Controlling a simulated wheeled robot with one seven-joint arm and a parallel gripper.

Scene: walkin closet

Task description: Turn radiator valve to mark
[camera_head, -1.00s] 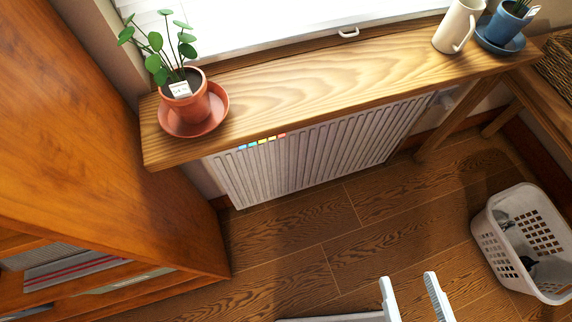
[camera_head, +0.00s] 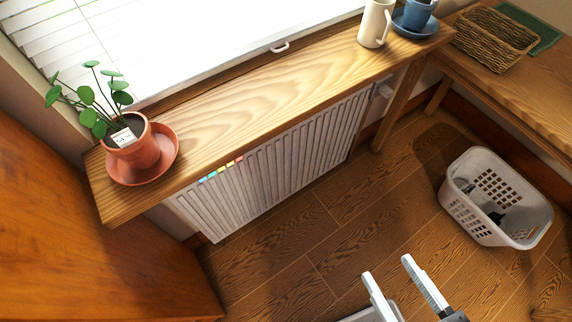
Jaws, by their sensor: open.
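The white ribbed radiator (camera_head: 275,165) stands under a wooden shelf, with a strip of coloured marks (camera_head: 221,171) in blue, green, yellow and red near its upper left. My gripper (camera_head: 392,272) is at the bottom of the view, above the floor. Its two pale fingers are apart with nothing between them. It is well away from the radiator and the valve.
The wooden shelf (camera_head: 250,95) overhangs the radiator and carries a potted plant (camera_head: 132,148), a white jug (camera_head: 375,22) and a blue pot (camera_head: 416,14). A white laundry basket (camera_head: 480,215) stands on the floor at right, below a bench with a wicker basket (camera_head: 495,38). Floor before the radiator is clear.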

